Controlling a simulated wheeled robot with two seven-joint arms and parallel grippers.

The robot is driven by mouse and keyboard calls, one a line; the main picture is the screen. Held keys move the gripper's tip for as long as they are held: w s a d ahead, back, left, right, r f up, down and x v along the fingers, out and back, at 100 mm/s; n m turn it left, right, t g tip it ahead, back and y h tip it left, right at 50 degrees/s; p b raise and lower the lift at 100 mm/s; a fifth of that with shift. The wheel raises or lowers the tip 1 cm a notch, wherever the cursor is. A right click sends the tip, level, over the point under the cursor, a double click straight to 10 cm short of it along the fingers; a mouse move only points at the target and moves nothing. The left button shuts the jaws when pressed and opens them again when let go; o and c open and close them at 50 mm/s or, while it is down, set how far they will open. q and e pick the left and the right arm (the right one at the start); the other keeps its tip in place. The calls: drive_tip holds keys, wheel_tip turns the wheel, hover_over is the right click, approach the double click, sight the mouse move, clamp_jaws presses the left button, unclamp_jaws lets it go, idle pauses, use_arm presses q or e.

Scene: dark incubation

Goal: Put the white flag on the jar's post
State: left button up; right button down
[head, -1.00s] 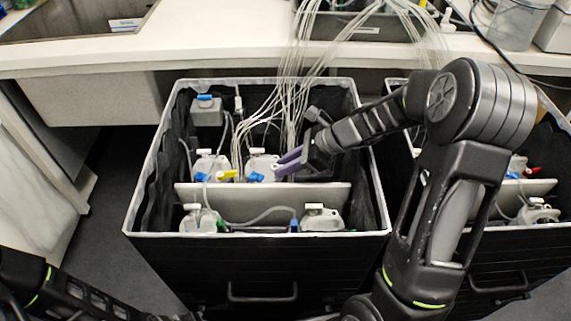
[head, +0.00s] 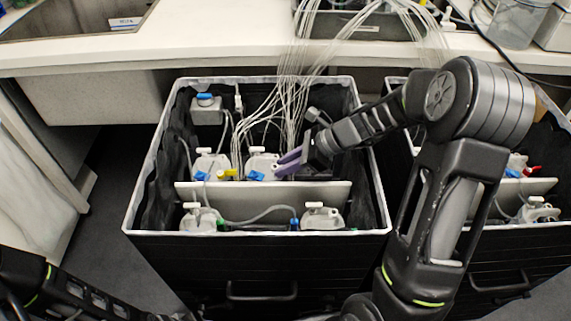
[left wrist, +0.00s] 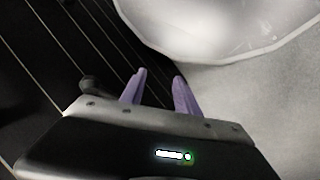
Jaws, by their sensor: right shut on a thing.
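My right gripper (head: 279,167) reaches into the black bin with its purple fingers shut, at the right side of a pale jar (head: 259,164) behind the white divider. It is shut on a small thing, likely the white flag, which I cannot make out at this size. The jar has a white piece on top; its post is not clear. My left gripper (left wrist: 160,90) is open and empty in the left wrist view, outside the bin.
The black bin (head: 136,215) has a pale rim and a white divider (head: 265,200). Other jars (head: 322,218) and a bundle of thin tubes (head: 290,90) crowd it. A second bin (head: 490,245) stands at the right. A white counter (head: 200,52) runs behind.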

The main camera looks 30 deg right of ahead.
drive_tip(key=shift+f+b, duration=0.3)
drive_tip(key=shift+f, duration=0.25)
drive_tip(key=shift+s+a+f+b, duration=0.1)
drive_tip(key=shift+s+f+b, duration=0.15)
drive_tip(key=shift+f+b, duration=0.25)
drive_tip(key=shift+f, duration=0.1)
drive_tip(key=c, duration=1.2)
unclamp_jaws()
drive_tip(key=w+r+p+v, duration=0.1)
drive_tip(key=p+v, duration=0.1)
drive_tip(key=v, duration=0.6)
drive_tip(key=shift+s+a+r, duration=0.1)
drive_tip(key=shift+r, duration=0.15)
